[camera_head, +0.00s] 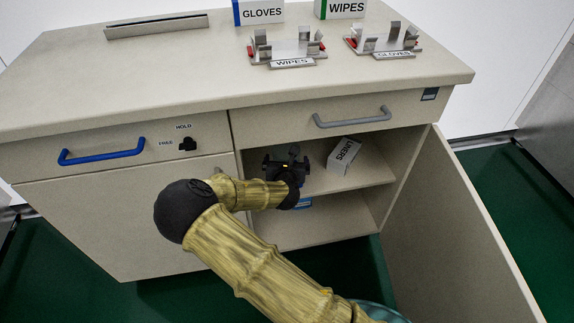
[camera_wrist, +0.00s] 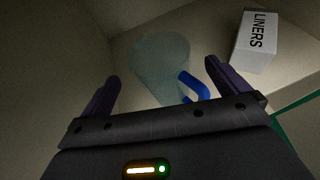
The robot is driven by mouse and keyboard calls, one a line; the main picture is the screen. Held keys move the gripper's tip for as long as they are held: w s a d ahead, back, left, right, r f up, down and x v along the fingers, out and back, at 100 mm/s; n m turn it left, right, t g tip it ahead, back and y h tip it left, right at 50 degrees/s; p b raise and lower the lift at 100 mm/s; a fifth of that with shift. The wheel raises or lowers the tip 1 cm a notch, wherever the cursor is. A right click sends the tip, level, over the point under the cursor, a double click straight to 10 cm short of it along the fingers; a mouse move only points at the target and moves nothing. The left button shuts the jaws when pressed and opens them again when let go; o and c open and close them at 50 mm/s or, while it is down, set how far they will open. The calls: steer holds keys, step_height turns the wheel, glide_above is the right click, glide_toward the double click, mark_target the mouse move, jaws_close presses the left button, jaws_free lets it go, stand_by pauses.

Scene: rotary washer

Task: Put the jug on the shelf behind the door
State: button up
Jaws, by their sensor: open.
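The jug (camera_wrist: 158,58) is a pale, translucent vessel with a blue handle (camera_wrist: 196,86). In the wrist view it stands on the shelf (camera_wrist: 203,25) inside the cabinet, left of a white LINERS box. My gripper (camera_wrist: 165,85) is open, with one dark finger on each side of the jug's lower part and handle; I cannot tell whether it touches either. In the head view my gripper (camera_head: 286,168) reaches into the open cabinet at shelf height, and the jug is mostly hidden. The cabinet door (camera_head: 445,235) stands wide open to the right.
A drawer with a grey handle (camera_head: 352,117) is above the opening. A blue-handled drawer (camera_head: 101,152) is at left. Holders and GLOVES and WIPES boxes stand on the countertop (camera_head: 190,60).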

steer(key=p+v, duration=0.1)
steer(key=v, duration=0.4)
steer(key=shift+s+r, duration=0.1)
steer(key=shift+a, duration=0.15)
stand_by(0.3)
